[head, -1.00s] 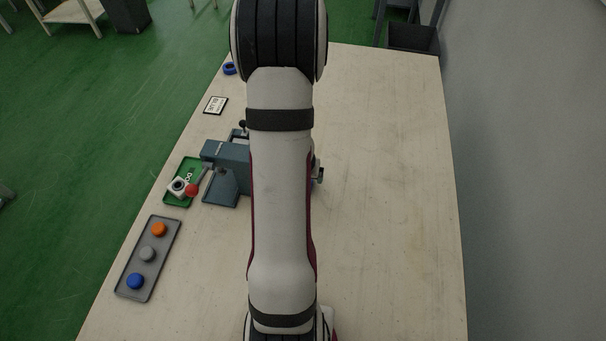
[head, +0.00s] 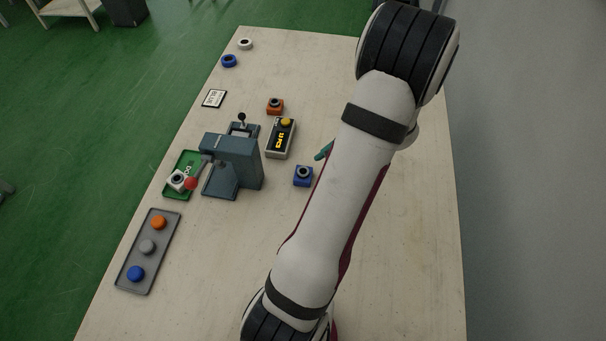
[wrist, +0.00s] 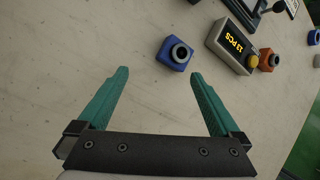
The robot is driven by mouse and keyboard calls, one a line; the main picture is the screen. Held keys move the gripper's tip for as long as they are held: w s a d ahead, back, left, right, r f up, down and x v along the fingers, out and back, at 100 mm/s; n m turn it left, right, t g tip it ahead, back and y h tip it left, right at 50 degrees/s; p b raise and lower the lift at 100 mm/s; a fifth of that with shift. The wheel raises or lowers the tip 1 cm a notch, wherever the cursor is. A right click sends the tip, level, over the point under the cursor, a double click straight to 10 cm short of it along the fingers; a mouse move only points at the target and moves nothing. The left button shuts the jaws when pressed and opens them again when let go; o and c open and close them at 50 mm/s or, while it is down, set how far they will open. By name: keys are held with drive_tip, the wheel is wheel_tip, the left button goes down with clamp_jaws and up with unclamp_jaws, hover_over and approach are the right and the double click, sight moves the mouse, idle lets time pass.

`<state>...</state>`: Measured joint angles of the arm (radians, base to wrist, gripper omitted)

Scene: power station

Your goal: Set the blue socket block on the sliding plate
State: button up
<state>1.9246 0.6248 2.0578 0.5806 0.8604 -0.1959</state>
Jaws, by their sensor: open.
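The blue socket block (head: 303,176) sits on the table to the right of the grey-blue press, with its round dark-centred socket facing up. It also shows in the wrist view (wrist: 174,53), ahead of and apart from the fingertips. My gripper (wrist: 158,72) is open and empty, its two teal fingers spread. In the head view only a teal fingertip (head: 324,151) shows beside my arm, just up and right of the block. The press (head: 232,165) has a flat plate (head: 220,183) at its front; I cannot tell for certain that this is the sliding plate.
A counter box reading 13 PCS (head: 281,138) and an orange socket block (head: 275,105) stand behind the blue block. A green tray (head: 172,192) holds a white block. A grey tray (head: 139,269) holds orange, grey and blue caps. Blue and white rings lie far left.

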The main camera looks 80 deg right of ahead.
sight(303, 172)
drive_tip(key=s+r+m+t+h, duration=0.1)
drive_tip(key=s+r+m+t, duration=0.3)
drive_tip(key=s+m, duration=0.3)
drive_tip(key=shift+m, duration=0.5)
drive_tip(key=x, duration=0.5)
drive_tip(key=r+x, duration=0.1)
drive_tip(key=x, duration=0.4)
drive_tip(key=w+x, duration=0.1)
drive_tip(key=x, duration=0.5)
drive_tip(key=shift+a+r, duration=0.1)
drive_tip(key=shift+r, duration=0.1)
clamp_jaws()
